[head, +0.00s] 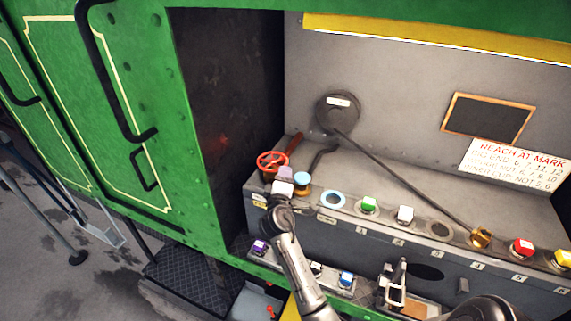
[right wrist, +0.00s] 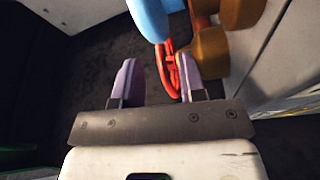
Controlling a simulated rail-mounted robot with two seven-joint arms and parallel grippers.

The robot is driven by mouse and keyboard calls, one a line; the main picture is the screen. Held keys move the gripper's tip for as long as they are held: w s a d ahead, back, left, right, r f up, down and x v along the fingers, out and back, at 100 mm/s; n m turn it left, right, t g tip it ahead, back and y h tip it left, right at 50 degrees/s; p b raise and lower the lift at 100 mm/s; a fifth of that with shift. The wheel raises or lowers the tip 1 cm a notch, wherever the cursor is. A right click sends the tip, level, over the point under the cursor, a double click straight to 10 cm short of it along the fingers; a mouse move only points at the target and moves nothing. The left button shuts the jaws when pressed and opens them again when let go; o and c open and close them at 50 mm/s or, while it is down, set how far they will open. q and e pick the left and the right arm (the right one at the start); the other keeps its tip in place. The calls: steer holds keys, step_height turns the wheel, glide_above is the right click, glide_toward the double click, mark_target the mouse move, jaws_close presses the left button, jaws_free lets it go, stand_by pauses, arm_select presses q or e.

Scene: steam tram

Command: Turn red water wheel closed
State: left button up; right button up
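The red water wheel (head: 272,162) is a small spoked handwheel at the left end of the grey console. My right gripper (head: 284,173) is just beside it in the head view and partly covers its lower right side. In the right wrist view its two purple fingers (right wrist: 157,62) stand wide apart with nothing clamped between them. The red wheel (right wrist: 167,62) shows edge-on beyond the gap, close to the right finger; I cannot tell whether they touch.
A blue-topped brass knob (head: 302,180) stands just right of the gripper; it looms close in the wrist view. A dark lever (head: 322,160) and a long rod (head: 400,185) are behind. Coloured buttons line the console edge. A green door (head: 120,100) is at left.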

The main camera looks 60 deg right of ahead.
mark_target(286, 164)
steer(key=shift+x, duration=2.75)
jaws_close()
